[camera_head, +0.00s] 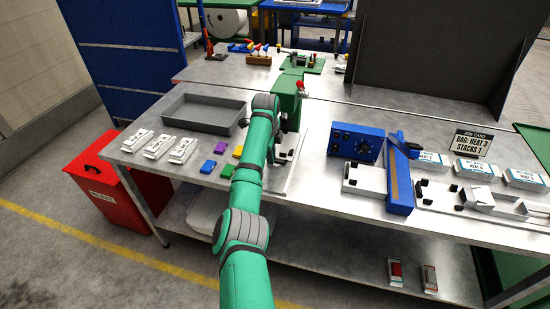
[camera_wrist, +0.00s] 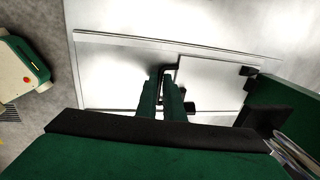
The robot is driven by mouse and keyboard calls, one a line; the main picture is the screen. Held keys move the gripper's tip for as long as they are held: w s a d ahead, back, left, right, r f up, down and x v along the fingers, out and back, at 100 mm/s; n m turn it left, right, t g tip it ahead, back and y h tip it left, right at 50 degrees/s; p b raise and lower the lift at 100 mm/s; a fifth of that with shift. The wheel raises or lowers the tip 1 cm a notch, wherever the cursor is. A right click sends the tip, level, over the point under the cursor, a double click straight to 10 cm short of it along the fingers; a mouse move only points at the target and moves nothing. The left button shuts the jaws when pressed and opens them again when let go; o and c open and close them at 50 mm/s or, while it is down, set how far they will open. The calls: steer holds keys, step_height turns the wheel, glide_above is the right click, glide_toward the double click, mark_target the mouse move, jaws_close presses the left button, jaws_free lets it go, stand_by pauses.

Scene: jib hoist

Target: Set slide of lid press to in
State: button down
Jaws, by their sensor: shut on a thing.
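The lid press is a green upright body (camera_head: 287,95) with a red knob on top, standing on the bench behind my forearm. Its pale metal slide and base (camera_head: 292,165) stretch toward the bench's front edge, partly hidden by my arm. In the wrist view the slide is a flat light plate (camera_wrist: 212,82) on a larger pale base (camera_wrist: 115,75), with a black bent handle (camera_wrist: 172,67) at its edge. My gripper (camera_wrist: 163,82) is shut on this handle, its two dark green fingers close together. In the head view my arm hides the fingertips.
A grey tray (camera_head: 203,113) and white packs (camera_head: 157,147) lie left of my arm, with coloured blocks (camera_head: 208,166) near the front edge. A blue control box (camera_head: 354,143) and a blue sealer arm (camera_head: 399,180) stand right. A red bin (camera_head: 115,185) is at left.

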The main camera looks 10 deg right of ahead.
steer(key=shift+w+d+r, duration=0.1)
steer(key=shift+d+r, duration=0.05)
steer(key=shift+d, duration=0.15)
steer(key=c, duration=2)
jaws_free()
steer(key=shift+o, duration=0.5)
steer(key=shift+a, duration=0.15)
step_height(320, 180, up, 10)
steer(key=s+a, duration=0.1)
steer(key=shift+s+r, duration=0.2)
steer(key=shift+s, duration=0.2)
